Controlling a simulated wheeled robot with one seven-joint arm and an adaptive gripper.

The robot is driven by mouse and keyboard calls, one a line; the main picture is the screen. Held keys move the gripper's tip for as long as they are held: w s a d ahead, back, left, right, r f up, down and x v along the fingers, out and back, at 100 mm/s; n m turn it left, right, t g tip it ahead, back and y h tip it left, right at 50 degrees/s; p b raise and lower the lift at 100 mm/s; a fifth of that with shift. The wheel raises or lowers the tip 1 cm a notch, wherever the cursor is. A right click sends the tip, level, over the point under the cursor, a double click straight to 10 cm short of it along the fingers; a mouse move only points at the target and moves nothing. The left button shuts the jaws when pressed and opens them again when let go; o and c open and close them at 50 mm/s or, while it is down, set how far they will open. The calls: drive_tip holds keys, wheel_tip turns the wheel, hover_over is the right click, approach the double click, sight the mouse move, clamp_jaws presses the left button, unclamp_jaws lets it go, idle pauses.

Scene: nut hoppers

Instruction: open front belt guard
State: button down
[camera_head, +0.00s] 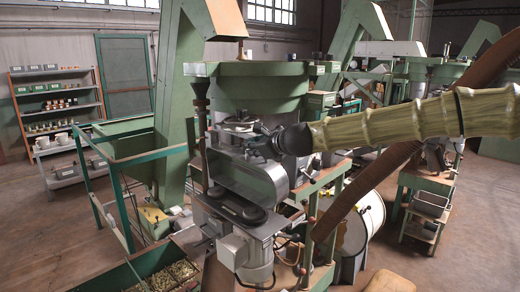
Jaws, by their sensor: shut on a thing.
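The front belt guard (240,176) is a grey metal cover with a rounded end, on the green machine in the middle of the head view. It stands raised and tilted above a flat plate, and the dark belt and pulleys (246,213) show below it. My gripper (258,142) is at the guard's upper edge, reaching in from the right. It is shut on a part of the guard there; the fingertips are small and dark, so the exact contact is hard to see.
A green hopper body (262,88) rises just behind the guard. A grey motor (247,255) hangs below the plate. A green railing (122,190) and a crate of nuts (158,280) stand at left. Open floor lies at lower right.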

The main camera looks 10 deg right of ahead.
drive_tip(key=shift+w+d+r+m+g+p, duration=0.2)
drive_tip(key=shift+w+d+m+g+p, duration=0.25)
drive_tip(key=shift+w+d, duration=0.45)
drive_tip(key=shift+s+d, duration=0.1)
drive_tip(key=shift+d, duration=0.05)
drive_tip(key=c, duration=1.8)
unclamp_jaws()
drive_tip(key=shift+d, duration=0.1)
drive_tip(key=shift+c, duration=0.2)
drive_tip(key=shift+s, duration=0.1)
drive_tip(key=v, duration=1.1)
drive_tip(key=shift+s+d, duration=0.3)
drive_tip(key=shift+d, duration=0.1)
drive_tip(key=shift+f, duration=0.1)
